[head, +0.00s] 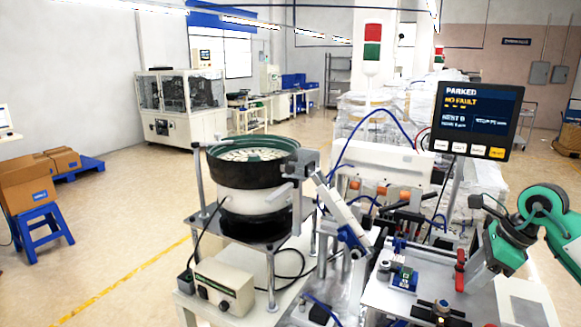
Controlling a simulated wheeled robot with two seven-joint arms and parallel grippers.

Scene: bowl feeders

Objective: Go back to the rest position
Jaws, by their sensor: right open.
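My right arm comes in from the right edge with green and grey links. Its gripper (474,281) points down and left over the right part of the fixture plate (438,280), close to a red upright handle (460,270). Its jaws are open, and I see nothing held between them. The fingertips are small here, and I cannot tell how far they are above the plate. My left gripper and left arm are not in view.
A bowl feeder (249,172) stands left of the plate, with a control box (223,285) below it. A screen (477,121) reading "PARKED" and "NO FAULT" stands behind the plate. A blue-ended feed track (340,213) runs between. Open floor (110,235) lies left.

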